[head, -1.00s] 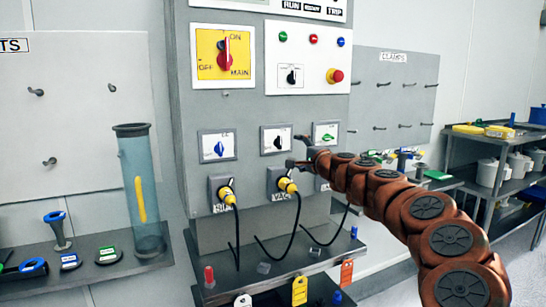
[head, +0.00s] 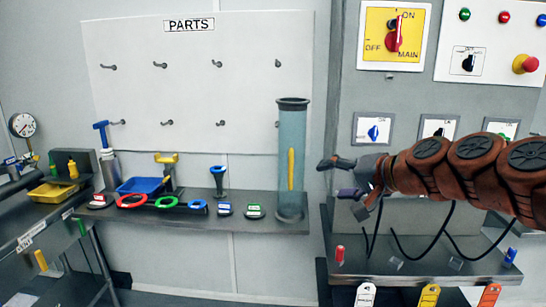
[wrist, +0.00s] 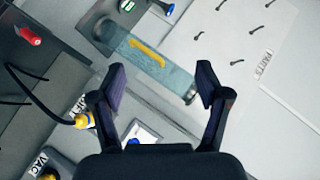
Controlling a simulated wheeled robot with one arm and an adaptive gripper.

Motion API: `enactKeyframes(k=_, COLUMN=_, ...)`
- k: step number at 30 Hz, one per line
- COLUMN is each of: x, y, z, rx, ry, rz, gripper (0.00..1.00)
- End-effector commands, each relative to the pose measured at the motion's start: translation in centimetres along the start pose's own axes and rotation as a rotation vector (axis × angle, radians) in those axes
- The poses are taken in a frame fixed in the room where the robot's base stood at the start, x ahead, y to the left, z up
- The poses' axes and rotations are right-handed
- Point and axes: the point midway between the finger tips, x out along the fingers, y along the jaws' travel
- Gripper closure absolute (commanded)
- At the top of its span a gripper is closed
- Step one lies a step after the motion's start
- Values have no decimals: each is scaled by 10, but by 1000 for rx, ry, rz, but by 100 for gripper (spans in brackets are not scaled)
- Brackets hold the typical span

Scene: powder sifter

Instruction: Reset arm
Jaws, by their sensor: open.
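My gripper (head: 340,180) is open and empty in the head view, at the end of my brown arm reaching in from the right. It is in front of the grey control panel's left edge, right of the clear tube. In the wrist view my gripper (wrist: 160,85) shows two dark fingers spread apart. The grey control panel (head: 345,95) has a yellow main switch (head: 393,33) with a red handle. My arm hides part of the lower panel and the sockets.
A clear tube (head: 292,205) with a yellow piece inside stands on the parts shelf (head: 255,226). It also shows in the wrist view (wrist: 178,78). A panel ledge (head: 430,265) holds a red plug (head: 340,254), with tags hanging below. The parts board (head: 200,85) has empty hooks.

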Motion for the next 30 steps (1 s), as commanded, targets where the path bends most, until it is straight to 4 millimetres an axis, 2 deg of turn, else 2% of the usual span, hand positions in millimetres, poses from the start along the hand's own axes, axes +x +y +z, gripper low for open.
enactKeyframes(k=1, x=0, y=0, z=32, rx=-50, ry=-68, rz=42, gripper=24)
enactKeyframes(k=3, x=-1, y=8, z=74, rx=-110, ry=-159, rz=108, gripper=24)
enactKeyframes(k=6, x=-9, y=30, z=132, rx=-188, ry=-290, rz=215, gripper=24)
enactKeyframes(k=8, x=-19, y=47, z=163, rx=-227, ry=-365, rz=284, gripper=24)
enactKeyframes(k=11, x=-42, y=80, z=210, rx=-277, ry=-488, rz=409, gripper=24)
enactKeyframes(k=15, x=-88, y=129, z=264, rx=-316, ry=-643, rz=591, gripper=24)
enactKeyframes(k=18, x=-125, y=160, z=293, rx=-320, ry=-738, rz=712, gripper=24)
enactKeyframes(k=21, x=-156, y=183, z=312, rx=-313, ry=-805, rz=808, gripper=24)
enactKeyframes(k=24, x=-179, y=197, z=325, rx=-299, ry=-855, rz=873, gripper=24)
enactKeyframes(k=27, x=-191, y=204, z=331, rx=-293, ry=-876, rz=906, gripper=24)
enactKeyframes(k=30, x=-193, y=205, z=332, rx=-292, ry=-880, rz=912, gripper=24)
